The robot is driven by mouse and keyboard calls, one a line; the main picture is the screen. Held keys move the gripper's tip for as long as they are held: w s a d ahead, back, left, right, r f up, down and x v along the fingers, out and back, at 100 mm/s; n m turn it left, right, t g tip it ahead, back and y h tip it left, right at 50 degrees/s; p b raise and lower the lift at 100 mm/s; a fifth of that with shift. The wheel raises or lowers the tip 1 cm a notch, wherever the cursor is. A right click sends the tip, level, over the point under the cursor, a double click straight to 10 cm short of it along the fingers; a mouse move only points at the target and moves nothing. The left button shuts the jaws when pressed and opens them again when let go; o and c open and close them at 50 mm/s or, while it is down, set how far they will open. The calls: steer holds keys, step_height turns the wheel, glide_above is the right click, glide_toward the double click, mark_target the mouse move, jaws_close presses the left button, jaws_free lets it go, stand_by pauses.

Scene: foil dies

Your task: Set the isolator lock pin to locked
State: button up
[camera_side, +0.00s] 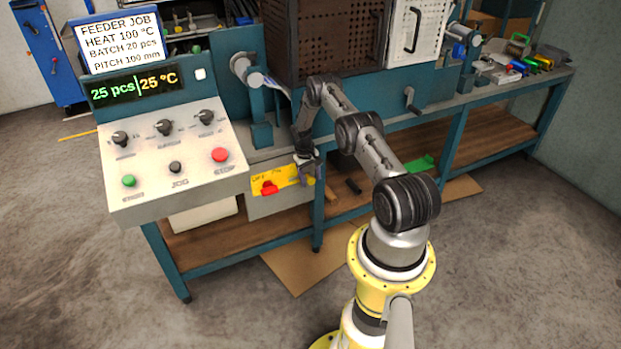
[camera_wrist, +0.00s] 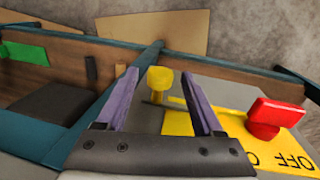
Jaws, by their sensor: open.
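The isolator's yellow plate (camera_side: 288,178) is on the front of the bench below the control panel. A red rotary handle (camera_side: 269,187) sits on it, and it also shows in the wrist view (camera_wrist: 268,117) beside the letters OFF. A yellow round-headed pin (camera_wrist: 160,79), which I take for the lock pin, stands near the plate's edge; in the side view its yellow head (camera_side: 311,181) shows just below my gripper. My gripper (camera_wrist: 163,82) is open, with one finger on each side of the pin head in the picture. I cannot tell whether they touch it.
The sloped control panel (camera_side: 172,160) stands on the bench at left, with knobs, buttons and a display reading 25 pcs, 25 °C. A job sign (camera_side: 119,41) reads batch 20 pcs, heat 100 °C. A bench leg (camera_side: 318,222) and wooden lower shelf (camera_side: 225,232) are close by.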

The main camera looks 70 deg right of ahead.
jaws_close()
stand_by(0.3)
stand_by(1.1)
